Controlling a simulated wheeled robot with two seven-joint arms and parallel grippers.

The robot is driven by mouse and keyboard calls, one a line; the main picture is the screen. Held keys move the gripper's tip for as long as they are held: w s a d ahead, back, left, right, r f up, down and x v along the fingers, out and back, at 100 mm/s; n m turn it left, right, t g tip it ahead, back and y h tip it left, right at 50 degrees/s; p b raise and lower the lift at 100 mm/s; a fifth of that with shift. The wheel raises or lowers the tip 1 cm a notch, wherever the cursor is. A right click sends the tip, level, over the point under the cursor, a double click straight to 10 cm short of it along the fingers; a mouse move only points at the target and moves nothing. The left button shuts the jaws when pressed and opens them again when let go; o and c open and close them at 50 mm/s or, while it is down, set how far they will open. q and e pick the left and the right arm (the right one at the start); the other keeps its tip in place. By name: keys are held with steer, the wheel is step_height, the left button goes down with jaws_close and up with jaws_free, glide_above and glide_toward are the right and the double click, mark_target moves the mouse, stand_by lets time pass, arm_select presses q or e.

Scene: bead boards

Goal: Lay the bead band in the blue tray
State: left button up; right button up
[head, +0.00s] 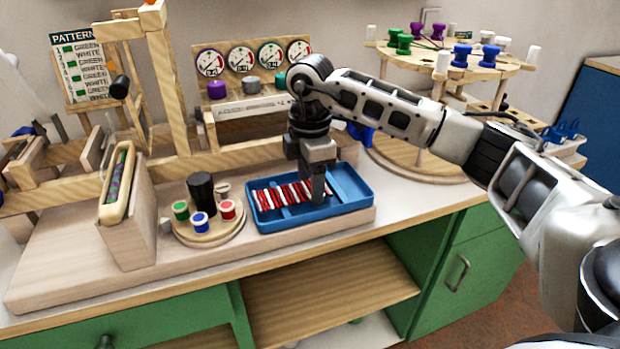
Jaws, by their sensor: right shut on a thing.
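The blue tray (348,190) sits on a pale wooden base on the workbench, near the middle of the head view. A red and white striped bead band (280,195) lies across the tray, within its walls. My right gripper (317,196) reaches down into the tray from above. It is shut on the band near the band's right end, and its fingers hide that part. I cannot tell if the whole band touches the tray floor. My left gripper is not in view.
A round board of green, blue and red spools (200,222) and a black cup (201,190) stands just left of the tray. A wooden holder with a green and purple strip (117,182) stands farther left. Dials stand behind; a round spool stand (450,62) is at right.

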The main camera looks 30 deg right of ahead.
mark_target(310, 188)
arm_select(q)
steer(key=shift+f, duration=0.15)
arm_select(e)
steer(key=shift+f, duration=0.1)
steer(key=o, duration=1)
steer(key=shift+c, duration=0.2)
arm_select(q)
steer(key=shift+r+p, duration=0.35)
steer(key=shift+p, duration=0.25)
arm_select(e)
step_height(310, 188, up, 12)
